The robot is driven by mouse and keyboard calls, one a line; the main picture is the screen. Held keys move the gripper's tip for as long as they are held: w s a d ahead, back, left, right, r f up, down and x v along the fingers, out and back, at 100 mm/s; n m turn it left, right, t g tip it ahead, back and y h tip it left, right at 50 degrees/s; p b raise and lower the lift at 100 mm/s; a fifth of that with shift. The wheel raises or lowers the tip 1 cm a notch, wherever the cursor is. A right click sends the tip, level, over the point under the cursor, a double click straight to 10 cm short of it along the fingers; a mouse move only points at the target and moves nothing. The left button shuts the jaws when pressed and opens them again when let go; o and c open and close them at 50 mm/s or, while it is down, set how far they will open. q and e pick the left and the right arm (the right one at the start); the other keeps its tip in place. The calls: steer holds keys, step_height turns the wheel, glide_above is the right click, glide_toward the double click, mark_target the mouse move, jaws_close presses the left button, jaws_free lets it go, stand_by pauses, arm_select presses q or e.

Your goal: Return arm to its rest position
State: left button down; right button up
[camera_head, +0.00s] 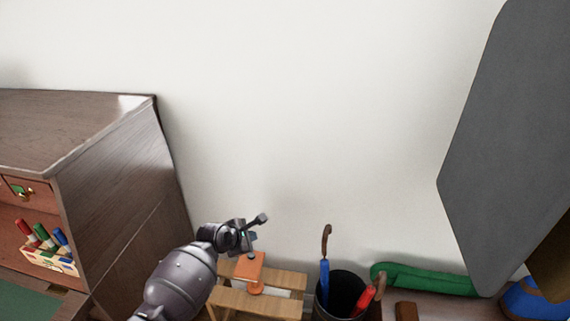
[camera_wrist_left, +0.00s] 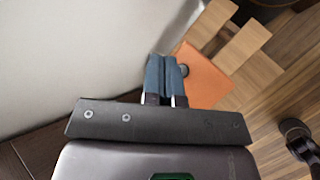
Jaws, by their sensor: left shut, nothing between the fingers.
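My left arm comes in from the bottom left in the head view, and its gripper (camera_head: 251,238) is above a small wooden stand beside the dark wooden desk. In the left wrist view the two blue-grey fingers (camera_wrist_left: 166,66) lie side by side, shut, with nothing between them. An orange object (camera_head: 250,270) sits on the wooden stand (camera_head: 262,302) just below the gripper. It also shows in the left wrist view (camera_wrist_left: 204,84), right beside the fingertips; I cannot tell whether they touch it. My right gripper is not in view.
The desk (camera_head: 120,180) stands at left, holding a box of markers (camera_head: 50,262). A black bin (camera_head: 340,296) with umbrellas is right of the stand, then a green long item (camera_head: 425,280). A large grey panel (camera_head: 510,150) fills the right. The white wall is behind.

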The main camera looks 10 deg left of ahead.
arm_select(q)
steer(key=shift+w+r+m, duration=0.1)
steer(key=shift+w+m, duration=0.05)
steer(key=shift+m, duration=0.95)
step_height(320, 180, up, 7)
steer(key=w+m+t, duration=0.2)
steer(key=m+t, duration=0.1)
steer(key=m, duration=0.7)
steer(key=s+a+r+m+t+y, duration=0.1)
steer(key=s+r+m+t, duration=0.1)
steer(key=s+m, duration=0.55)
steer(key=s+a+f+m+y, duration=0.1)
steer(key=s+a+f, duration=0.1)
steer(key=s, duration=0.8)
steer(key=s+a+f+m+g+y+p, duration=0.1)
steer(key=s+a+f, duration=0.1)
steer(key=s, duration=0.9)
steer(key=s+a+f+m+g+y, duration=0.1)
steer(key=s+f, duration=0.3)
steer(key=s, duration=0.7)
steer(key=shift+a, duration=0.8)
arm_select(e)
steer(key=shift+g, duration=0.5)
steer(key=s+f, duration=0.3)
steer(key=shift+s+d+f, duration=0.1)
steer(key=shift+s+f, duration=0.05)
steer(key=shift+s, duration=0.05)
